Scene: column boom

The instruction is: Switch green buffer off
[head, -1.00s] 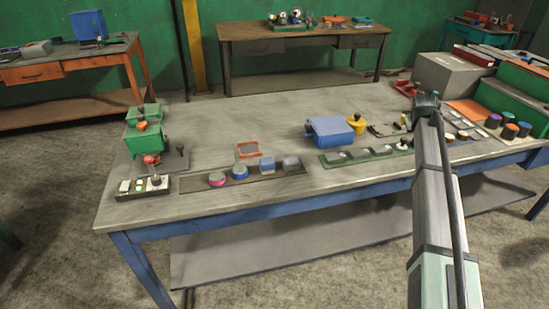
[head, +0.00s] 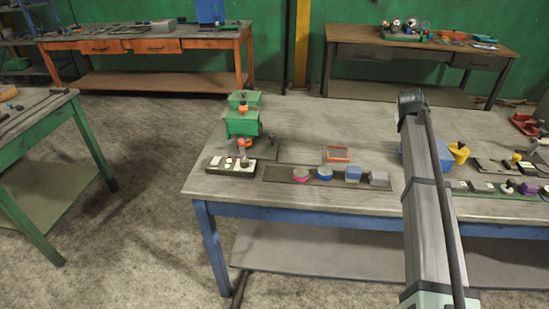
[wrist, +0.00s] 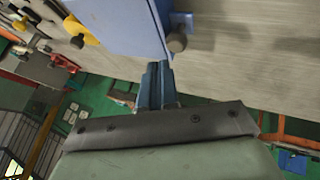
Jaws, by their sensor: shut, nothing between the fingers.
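The green buffer (head: 242,122) is a green machine with orange-red knobs on the left end of the blue-legged workbench. In front of it lies a dark control box (head: 231,167) with small pale and yellowish buttons and a dark upright knob at its right. Which position its switch is in is too small to tell. My gripper shows in the wrist view (wrist: 155,82), with its fingers shut and empty, beside a blue box (wrist: 120,22). In the head view my arm stands right of the buffer, and my gripper is hidden behind it.
A yellow object (head: 459,152) stands right of my arm. A green table (head: 60,120) is at left.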

